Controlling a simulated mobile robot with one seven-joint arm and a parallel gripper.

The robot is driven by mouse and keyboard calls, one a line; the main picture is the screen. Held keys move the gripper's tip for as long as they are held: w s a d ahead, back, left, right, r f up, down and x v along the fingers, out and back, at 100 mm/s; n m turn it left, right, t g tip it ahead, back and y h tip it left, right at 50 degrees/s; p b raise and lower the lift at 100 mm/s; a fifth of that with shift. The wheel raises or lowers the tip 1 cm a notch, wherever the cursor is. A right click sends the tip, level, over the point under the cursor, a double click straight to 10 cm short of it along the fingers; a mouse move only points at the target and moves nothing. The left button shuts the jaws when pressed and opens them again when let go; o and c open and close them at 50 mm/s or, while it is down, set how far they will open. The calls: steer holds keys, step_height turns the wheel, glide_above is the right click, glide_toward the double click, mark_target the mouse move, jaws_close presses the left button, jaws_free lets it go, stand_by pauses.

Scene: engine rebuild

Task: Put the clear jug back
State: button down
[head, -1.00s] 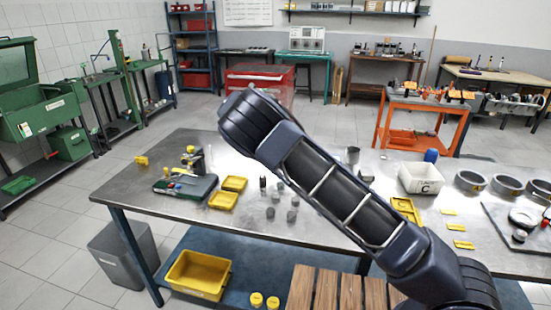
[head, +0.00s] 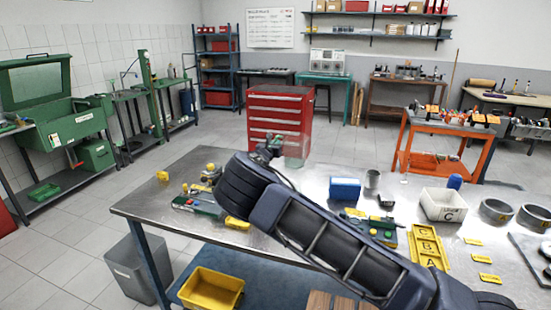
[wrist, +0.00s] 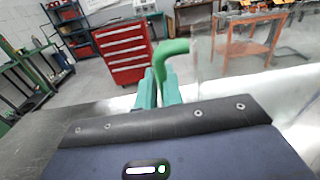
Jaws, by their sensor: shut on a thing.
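The clear jug (head: 298,150) is see-through and hard to make out against the red cabinet in the head view. In the wrist view its green handle (wrist: 174,47) stands at the fingertips, with its clear wall (wrist: 208,70) to the right. My gripper (wrist: 160,88) is shut on the handle, its teal fingers on both sides. In the head view my gripper (head: 270,150) shows small beyond my dark arm, with the jug held up above the far side of the steel table. The jug's base is not clear in either view.
The steel table (head: 165,200) carries a blue box (head: 345,189), a grey cup (head: 372,179), a white bin marked C (head: 443,205) and yellow trays (head: 428,248). A red drawer cabinet (head: 270,105) stands behind it. An orange cart (head: 403,150) is at back right. Floor shows between them.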

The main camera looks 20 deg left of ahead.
steer(key=shift+f, duration=3.5)
steer(key=c, duration=1.5)
jaws_free()
steer(key=shift+c, duration=0.2)
steer(key=s, duration=1.2)
steer(key=shift+a, duration=0.25)
steer(key=shift+r, duration=0.2)
